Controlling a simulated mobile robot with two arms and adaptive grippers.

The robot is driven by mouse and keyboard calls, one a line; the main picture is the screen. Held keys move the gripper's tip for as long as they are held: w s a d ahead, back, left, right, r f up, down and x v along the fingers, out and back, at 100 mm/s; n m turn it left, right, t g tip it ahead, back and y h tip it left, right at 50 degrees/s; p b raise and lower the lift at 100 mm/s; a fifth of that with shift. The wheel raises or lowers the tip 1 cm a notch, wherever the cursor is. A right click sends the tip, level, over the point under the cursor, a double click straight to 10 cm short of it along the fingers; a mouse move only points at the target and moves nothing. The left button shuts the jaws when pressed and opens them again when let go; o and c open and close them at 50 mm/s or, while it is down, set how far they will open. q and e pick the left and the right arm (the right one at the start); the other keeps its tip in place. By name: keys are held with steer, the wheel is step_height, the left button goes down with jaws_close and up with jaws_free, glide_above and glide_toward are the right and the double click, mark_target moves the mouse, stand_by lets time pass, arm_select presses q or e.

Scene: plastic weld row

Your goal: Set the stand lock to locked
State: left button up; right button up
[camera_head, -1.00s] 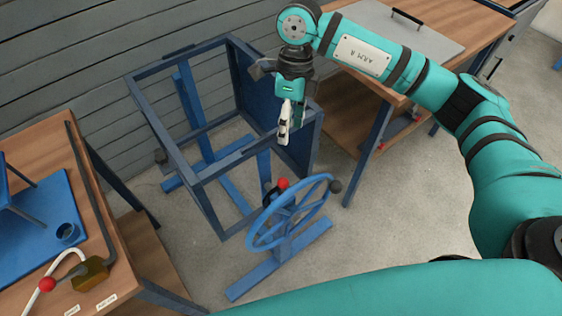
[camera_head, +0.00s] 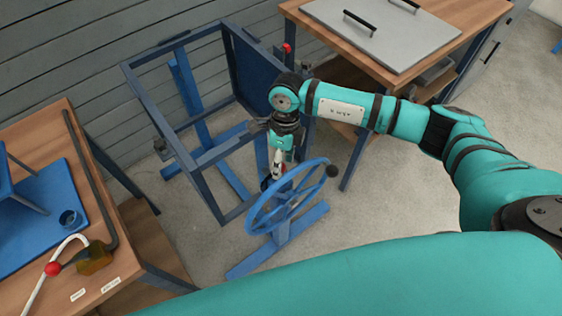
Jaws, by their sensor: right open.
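A blue frame stand (camera_head: 150,105) stands on the floor, with a blue handwheel (camera_head: 262,214) on its near side. In the earlier view, a red knob shows just behind the top of the wheel rim. Now my right gripper (camera_head: 277,168) covers that spot, so the knob is mostly hidden. The gripper points down, with its open fingers at the knob's place. I cannot tell whether they touch it. The lock's setting cannot be read. My left gripper is out of view.
A wooden table (camera_head: 60,125) at left holds a blue tray and a white hose with a red ball (camera_head: 52,268). A bench (camera_head: 480,20) with a grey plate (camera_head: 385,32) stands at upper right. The wheel's dark handle (camera_head: 332,171) sticks out near my gripper.

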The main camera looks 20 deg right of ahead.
steer(key=shift+f, duration=0.35)
jaws_close()
stand_by(0.3)
